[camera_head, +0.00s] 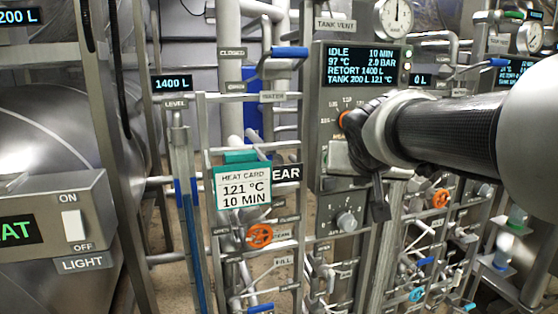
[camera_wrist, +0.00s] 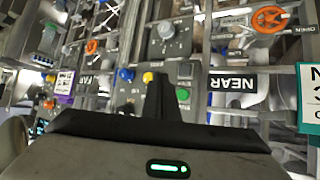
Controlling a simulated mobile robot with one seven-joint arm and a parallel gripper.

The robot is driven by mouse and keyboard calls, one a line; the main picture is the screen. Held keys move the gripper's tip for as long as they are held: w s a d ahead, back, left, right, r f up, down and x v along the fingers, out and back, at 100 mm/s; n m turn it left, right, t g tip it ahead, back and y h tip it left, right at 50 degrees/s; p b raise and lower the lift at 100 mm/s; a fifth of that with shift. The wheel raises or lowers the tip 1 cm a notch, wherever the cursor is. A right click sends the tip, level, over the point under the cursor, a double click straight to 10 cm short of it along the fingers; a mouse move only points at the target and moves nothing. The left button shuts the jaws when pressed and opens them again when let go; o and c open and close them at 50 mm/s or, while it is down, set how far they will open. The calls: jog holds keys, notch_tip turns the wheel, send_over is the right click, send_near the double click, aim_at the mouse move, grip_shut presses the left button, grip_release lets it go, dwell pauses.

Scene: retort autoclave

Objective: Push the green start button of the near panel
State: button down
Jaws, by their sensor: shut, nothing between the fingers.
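The near panel (camera_head: 325,100) stands right of centre in the head view, with a lit display reading IDLE. The green start button (camera_wrist: 183,94) shows in the wrist view, just right of my fingers, below a dark button (camera_wrist: 185,70). My gripper (camera_wrist: 161,84) is shut and empty, its fingers in front of the panel face. In the head view my gripper (camera_head: 380,207) points downward at the panel's lower right. There my arm covers part of the panel, and I cannot make out the green button. I cannot tell how far the fingertips are from the panel.
A yellow button (camera_wrist: 148,77) and a blue button (camera_wrist: 127,74) sit left of the fingers in the wrist view. The NEAR sign (camera_wrist: 233,83) is to the right. A heat card (camera_head: 242,187) and an orange valve wheel (camera_head: 259,236) stand left of the panel, among pipes.

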jog(key=w+a, duration=0.2)
jog(key=w, duration=0.6)
jog(key=shift+w+a+b, duration=0.2)
jog(key=shift+a+b, duration=0.05)
jog(key=shift+b, duration=0.05)
dwell(1.8)
jog(key=shift+w+a+b, duration=0.1)
jog(key=shift+w+b, duration=0.2)
jog(key=shift+w, duration=0.1)
jog(key=shift+w+a, duration=0.2)
jog(key=shift+w, duration=0.45)
dwell(0.7)
jog(key=shift+s, duration=0.1)
jog(key=shift+s+d+b, duration=0.3)
jog(key=shift+s+b, duration=0.2)
jog(key=shift+s, duration=0.45)
jog(key=shift+s+d+b, duration=0.15)
jog(key=shift+s+d, duration=0.1)
jog(key=shift+s, duration=0.55)
jog(key=shift+s+d+b, duration=0.1)
jog(key=shift+s+d, duration=0.1)
jog(key=shift+s, duration=0.6)
jog(key=shift+s+d+b, duration=0.15)
jog(key=shift+s+d, duration=0.1)
jog(key=shift+s, duration=0.55)
